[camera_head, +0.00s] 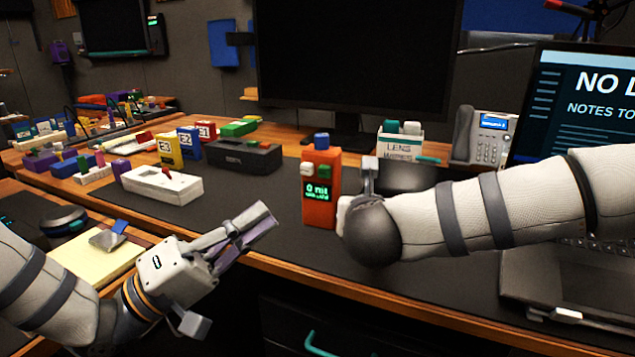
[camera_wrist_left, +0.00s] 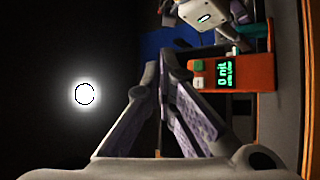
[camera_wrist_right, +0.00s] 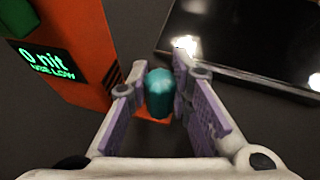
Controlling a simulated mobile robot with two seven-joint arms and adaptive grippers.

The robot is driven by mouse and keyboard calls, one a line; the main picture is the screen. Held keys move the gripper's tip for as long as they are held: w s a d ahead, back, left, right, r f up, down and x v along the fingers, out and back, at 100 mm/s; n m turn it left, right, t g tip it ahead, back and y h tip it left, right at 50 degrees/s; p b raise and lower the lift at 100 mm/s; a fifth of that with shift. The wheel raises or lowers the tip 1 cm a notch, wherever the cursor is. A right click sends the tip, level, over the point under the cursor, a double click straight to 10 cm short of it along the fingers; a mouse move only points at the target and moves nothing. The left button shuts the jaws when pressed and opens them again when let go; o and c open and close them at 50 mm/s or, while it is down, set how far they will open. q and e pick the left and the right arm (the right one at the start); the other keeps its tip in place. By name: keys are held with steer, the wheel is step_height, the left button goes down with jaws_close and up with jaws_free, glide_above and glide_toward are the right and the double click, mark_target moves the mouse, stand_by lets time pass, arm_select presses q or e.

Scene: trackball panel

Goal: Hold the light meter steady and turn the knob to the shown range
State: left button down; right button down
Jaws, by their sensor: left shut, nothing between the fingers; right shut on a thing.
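The light meter (camera_head: 321,212) is an upright orange box with a blue top, standing on the dark mat at the desk's front. Its display shows "0 nit" and what reads as "USE LOW" in green. It appears sideways in the left wrist view (camera_wrist_left: 268,72). My right gripper (camera_head: 369,172) is at the meter's right side. In the right wrist view my right gripper (camera_wrist_right: 158,90) has its fingers on either side of a teal knob (camera_wrist_right: 158,96) beside the orange body. My left gripper (camera_head: 268,214) is shut and empty, left of the meter and apart from it.
A white box (camera_head: 162,186), a dark case (camera_head: 243,158) and coloured blocks stand left of the meter. A lens box (camera_head: 400,147), a phone (camera_head: 486,137) and a laptop (camera_head: 560,110) are at the right. The monitor (camera_head: 355,60) stands behind. Bare mat lies between meter and white box.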

stand_by(0.6)
arm_select(q)
steer(key=c, duration=2.1)
jaws_free()
steer(key=o, duration=0.7)
steer(key=w+t+y, duration=0.1)
steer(key=w+r+t+y, duration=0.1)
steer(key=shift+w+t, duration=0.35)
steer(key=shift+t, duration=0.05)
steer(key=shift+c, duration=0.2)
steer(key=m+y, duration=0.8)
steer(key=m, duration=0.1)
glide_toward(318, 137)
steer(key=x, duration=1.1)
steer(key=shift+w, duration=0.15)
jaws_close()
